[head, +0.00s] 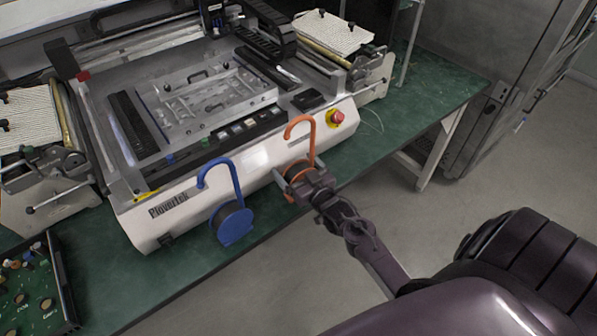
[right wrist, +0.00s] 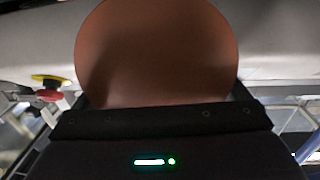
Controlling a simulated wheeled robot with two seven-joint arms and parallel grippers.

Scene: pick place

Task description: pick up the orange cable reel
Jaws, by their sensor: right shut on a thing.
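The orange cable reel (head: 301,134) has a tall hooked orange handle and stands at the front of the white machine in the head view. My right gripper (head: 291,190) reaches in from the lower right and is shut on the lower part of the reel, hiding some of its disc. In the right wrist view the reel's round orange-brown flange (right wrist: 157,50) fills the middle, just beyond the gripper body. I cannot tell whether the reel touches the table. My left gripper is not in view.
A blue cable reel (head: 234,224) stands on the green table (head: 110,262) left of the orange one. The white Plovertek machine (head: 190,212) with a red button (head: 337,116) is close behind. A circuit board (head: 38,285) lies at lower left. Grey floor is open at right.

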